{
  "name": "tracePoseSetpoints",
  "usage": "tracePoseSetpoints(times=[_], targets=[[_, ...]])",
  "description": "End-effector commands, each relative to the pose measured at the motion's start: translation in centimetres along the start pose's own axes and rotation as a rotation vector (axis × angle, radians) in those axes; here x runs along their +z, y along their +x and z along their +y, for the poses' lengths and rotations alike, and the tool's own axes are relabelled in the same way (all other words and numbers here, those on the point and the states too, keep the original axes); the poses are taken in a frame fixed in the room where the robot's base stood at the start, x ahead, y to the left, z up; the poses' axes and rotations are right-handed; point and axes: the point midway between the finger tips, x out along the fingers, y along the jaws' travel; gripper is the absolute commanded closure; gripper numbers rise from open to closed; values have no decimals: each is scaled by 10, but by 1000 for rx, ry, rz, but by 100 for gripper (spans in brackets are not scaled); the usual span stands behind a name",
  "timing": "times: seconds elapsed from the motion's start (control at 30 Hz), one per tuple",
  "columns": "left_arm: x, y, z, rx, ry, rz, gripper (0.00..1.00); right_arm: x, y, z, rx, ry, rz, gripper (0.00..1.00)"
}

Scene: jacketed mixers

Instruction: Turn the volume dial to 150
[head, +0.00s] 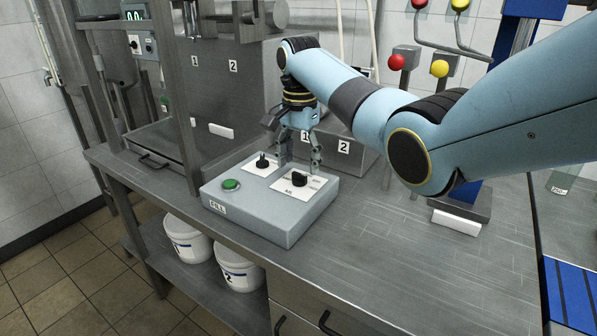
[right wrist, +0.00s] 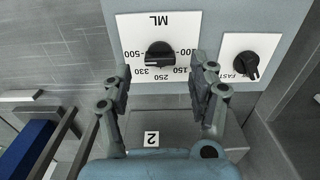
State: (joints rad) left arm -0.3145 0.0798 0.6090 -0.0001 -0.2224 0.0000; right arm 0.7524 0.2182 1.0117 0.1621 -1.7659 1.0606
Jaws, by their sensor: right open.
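The volume dial (head: 300,179) is a black knob on a white ML plate on the grey control box (head: 290,222). In the right wrist view the volume dial (right wrist: 160,54) shows upside down among printed numbers such as 500, 330, 250 and 150. I cannot surely tell which number it points to. My right gripper (head: 300,166) is open and points down over the box near this dial. In the right wrist view its fingers (right wrist: 162,80) are apart, one on each side of the dial's line, with nothing between the tips. My left gripper is not in view.
A second black dial (head: 262,162) with a FAST mark and a green button (head: 231,184) share the box. A grey block marked 1 and 2 (head: 347,135) stands behind. Red (head: 396,62) and yellow (head: 439,68) knobs stand at the back. The front right worktop (head: 400,250) is clear.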

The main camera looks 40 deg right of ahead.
Motion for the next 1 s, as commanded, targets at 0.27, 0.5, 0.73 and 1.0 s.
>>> tracePoseSetpoints(times=[0.27, 0.5, 0.73, 1.0], targets=[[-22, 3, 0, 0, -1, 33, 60, 1, 32, 0, 1, -1, -1, 40], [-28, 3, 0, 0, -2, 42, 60, 1, 34, 0, 0, -1, 0, 40], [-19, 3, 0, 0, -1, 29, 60, 1, 34, 0, 0, -1, 0, 63], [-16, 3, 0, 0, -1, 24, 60, 0, 34, 0, 0, -1, 0, 96]])
